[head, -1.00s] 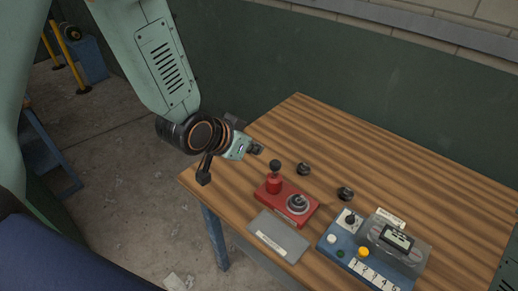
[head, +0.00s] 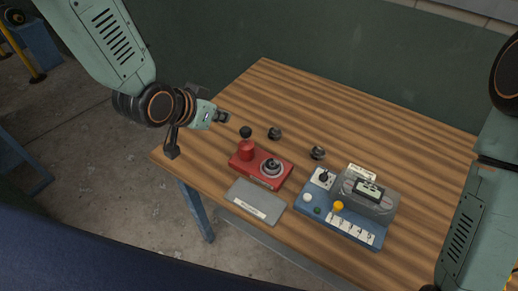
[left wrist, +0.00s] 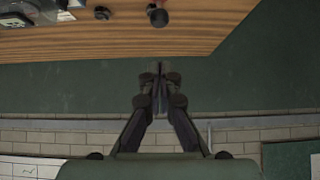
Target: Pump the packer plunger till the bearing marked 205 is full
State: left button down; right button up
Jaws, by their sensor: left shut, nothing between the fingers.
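The red packer (head: 243,164) stands on the wooden table, its plunger (head: 246,148) upright with a black ball knob on top. A grey ring-shaped bearing (head: 271,168) sits on the packer's right part; I cannot read any mark on it. Two dark bearing-like pieces, one nearer the packer (head: 274,133) and one farther right (head: 317,153), lie behind it. My left gripper (head: 224,117) is shut and empty, above the table, left of and behind the knob, apart from it. The left wrist view shows its closed fingers (left wrist: 158,85) and the plunger knob (left wrist: 158,18). My right gripper is out of view.
A grey labelled plate (head: 256,201) lies in front of the packer. A blue box (head: 312,212) with a knob, buttons, a numbered strip and a display (head: 369,190) stands to the right. The table's back (head: 350,100) is clear; a green wall rises behind.

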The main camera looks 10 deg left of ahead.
pick_arm(q)
jog(key=shift+w, duration=0.1)
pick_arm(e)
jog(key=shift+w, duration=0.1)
pick_arm(q)
jog(key=shift+w+r+b, duration=0.1)
jog(key=shift+r+b, duration=0.6)
jog(key=shift+r, duration=0.15)
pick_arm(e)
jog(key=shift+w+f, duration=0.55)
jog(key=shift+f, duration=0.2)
pick_arm(q)
jog(key=shift+f, duration=0.1)
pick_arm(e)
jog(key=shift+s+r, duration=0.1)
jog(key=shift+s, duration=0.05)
